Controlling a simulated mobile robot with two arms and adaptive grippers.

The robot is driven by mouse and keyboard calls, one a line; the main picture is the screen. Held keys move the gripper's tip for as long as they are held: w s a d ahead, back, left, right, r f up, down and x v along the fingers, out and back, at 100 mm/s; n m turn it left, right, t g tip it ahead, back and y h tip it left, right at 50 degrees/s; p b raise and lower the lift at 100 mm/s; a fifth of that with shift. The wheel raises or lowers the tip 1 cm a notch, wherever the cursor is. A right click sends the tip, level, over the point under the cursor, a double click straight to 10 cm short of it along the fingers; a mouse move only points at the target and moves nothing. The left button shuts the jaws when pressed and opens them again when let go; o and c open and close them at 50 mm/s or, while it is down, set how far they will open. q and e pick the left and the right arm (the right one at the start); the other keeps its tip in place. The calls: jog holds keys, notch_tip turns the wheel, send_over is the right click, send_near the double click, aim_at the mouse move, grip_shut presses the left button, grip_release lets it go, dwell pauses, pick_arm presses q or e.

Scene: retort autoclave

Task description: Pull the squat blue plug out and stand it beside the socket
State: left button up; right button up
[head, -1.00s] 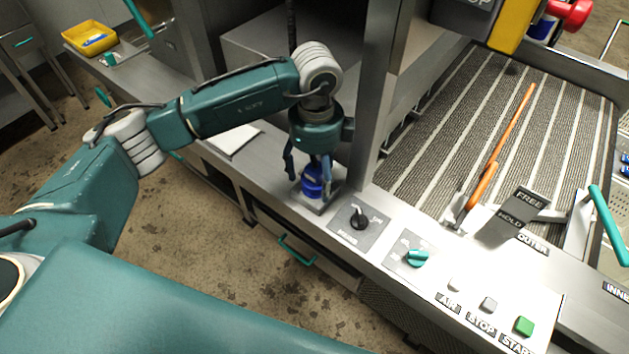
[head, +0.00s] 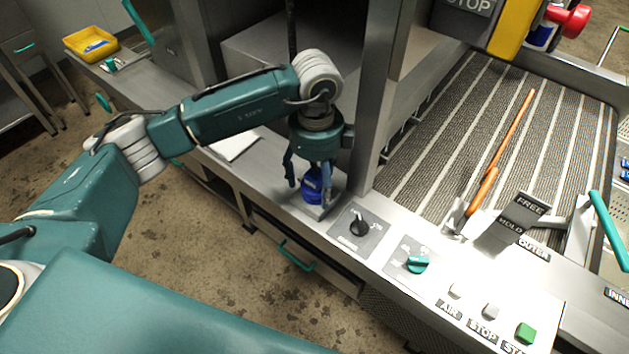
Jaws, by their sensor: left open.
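The squat blue plug (head: 311,187) stands upright on a small grey square plate (head: 318,210) on the steel console ledge. The plate looks like its socket, but the opening is hidden under the plug. My left gripper (head: 309,185) comes down from above, its fingers open on either side of the plug. The fingers partly cover the plug, and I cannot tell whether they touch it. My right gripper is not in view.
A steel post (head: 372,110) rises close behind. A white sheet (head: 235,143) lies on the ledge to the left. Bare ledge lies left of the plate.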

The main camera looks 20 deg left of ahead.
aim_at(316, 172)
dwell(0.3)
pick_arm(q)
jog(key=c, duration=1.6)
jog(key=shift+r+p, duration=1.85)
jog(key=shift+r, duration=1.2)
